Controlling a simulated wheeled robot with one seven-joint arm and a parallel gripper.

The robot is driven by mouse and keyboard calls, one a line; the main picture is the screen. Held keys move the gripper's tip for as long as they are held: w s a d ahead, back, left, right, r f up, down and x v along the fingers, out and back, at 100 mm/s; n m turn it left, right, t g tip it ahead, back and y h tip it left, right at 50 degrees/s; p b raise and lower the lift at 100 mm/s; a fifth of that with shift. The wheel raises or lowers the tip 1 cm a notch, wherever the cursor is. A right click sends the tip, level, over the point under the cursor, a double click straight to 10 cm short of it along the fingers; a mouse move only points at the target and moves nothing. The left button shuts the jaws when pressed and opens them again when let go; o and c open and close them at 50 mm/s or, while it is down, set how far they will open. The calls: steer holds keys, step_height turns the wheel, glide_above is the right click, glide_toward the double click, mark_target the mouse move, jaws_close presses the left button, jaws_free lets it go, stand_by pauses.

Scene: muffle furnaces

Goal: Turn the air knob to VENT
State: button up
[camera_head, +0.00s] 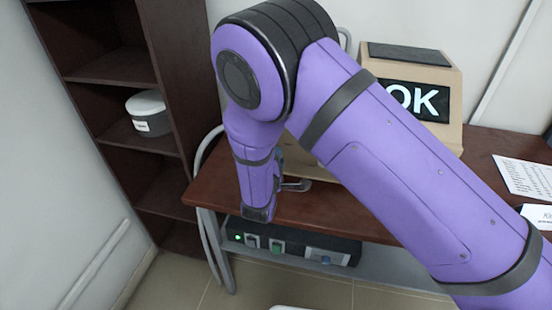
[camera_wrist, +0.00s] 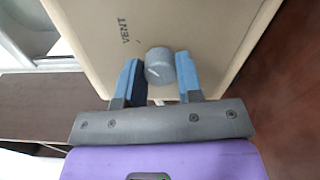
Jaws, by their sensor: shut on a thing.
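The air knob (camera_wrist: 159,64) is a small grey round knob on a beige panel (camera_wrist: 195,25) in the wrist view. The word VENT (camera_wrist: 124,31) is printed on the panel up and left of the knob. A short dark mark lies between the word and the knob. My gripper (camera_wrist: 159,76) has its two blue fingers on either side of the knob, shut on it. Which way the knob points is too small to tell. In the head view my arm hides the knob and most of the panel.
A beige unit with a screen reading OK (camera_head: 418,101) stands on the brown table (camera_head: 483,152). A black box with switches (camera_head: 290,247) sits below the tabletop. A dark shelf (camera_head: 115,68) at left holds a round lidded container (camera_head: 149,113). Papers (camera_head: 524,177) lie at right.

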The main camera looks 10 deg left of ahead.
stand_by(0.3)
steer(key=o, duration=0.9)
steer(key=s, duration=0.7)
steer(key=s+a, duration=0.1)
steer(key=s, duration=0.2)
steer(key=shift+s, duration=0.4)
